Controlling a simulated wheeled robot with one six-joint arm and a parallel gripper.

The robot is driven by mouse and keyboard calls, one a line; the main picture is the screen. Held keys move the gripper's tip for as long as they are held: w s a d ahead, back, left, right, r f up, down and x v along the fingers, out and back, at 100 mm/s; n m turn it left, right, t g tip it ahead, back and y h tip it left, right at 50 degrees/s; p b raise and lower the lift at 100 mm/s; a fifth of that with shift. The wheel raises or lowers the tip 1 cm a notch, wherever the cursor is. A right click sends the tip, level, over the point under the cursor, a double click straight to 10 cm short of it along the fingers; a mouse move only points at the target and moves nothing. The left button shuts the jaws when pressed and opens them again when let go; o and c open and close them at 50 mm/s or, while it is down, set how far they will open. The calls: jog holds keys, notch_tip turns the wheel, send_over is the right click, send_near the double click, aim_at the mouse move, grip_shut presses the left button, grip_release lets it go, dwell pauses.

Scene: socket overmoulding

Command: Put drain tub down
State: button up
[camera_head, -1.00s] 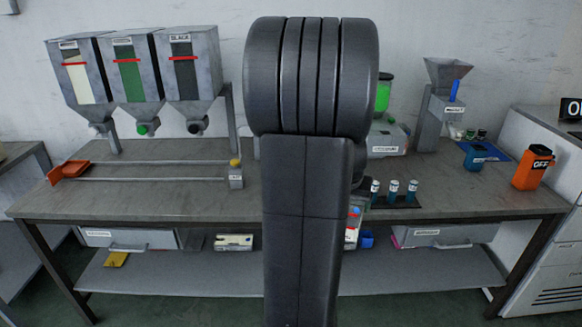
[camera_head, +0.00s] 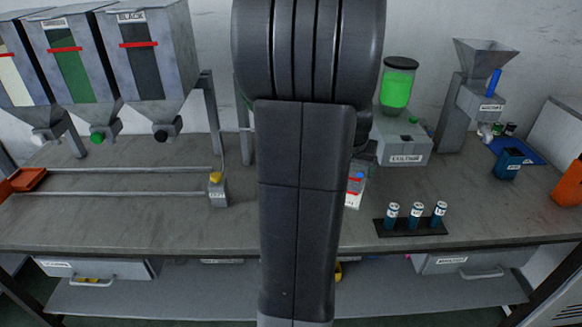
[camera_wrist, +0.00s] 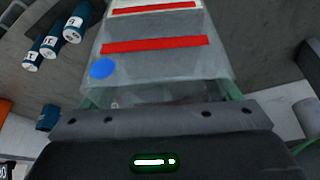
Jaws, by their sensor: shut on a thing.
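The drain tub appears to be the pale, translucent box with red stripes and a round blue spot in the wrist view (camera_wrist: 165,65). My gripper (camera_wrist: 160,98) is shut on it, with greenish fingers at its two sides. In the head view a small part of the tub (camera_head: 354,187) shows just right of my arm, in front of the tabletop. My arm hides the rest of it and the gripper there. I cannot tell whether the tub touches the bench.
The workbench (camera_head: 120,225) has a black rack (camera_head: 410,229) with three blue vials to the right. Behind stand a machine with a green vessel (camera_head: 398,88) and a funnel machine (camera_head: 470,105). A blue cup (camera_head: 508,163) stands farther right. Hoppers (camera_head: 150,50) and rails occupy the left.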

notch_tip(320, 180, down, 10)
jog(key=shift+r, duration=0.1)
dwell(0.4)
jog(key=shift+w+b, duration=0.1)
jog(key=shift+b, duration=0.25)
jog(key=o, duration=1.1)
jog(key=shift+r, duration=0.15)
jog(key=p+v, duration=0.1)
jog(key=v, duration=1)
jog(key=shift+s+r, duration=0.25)
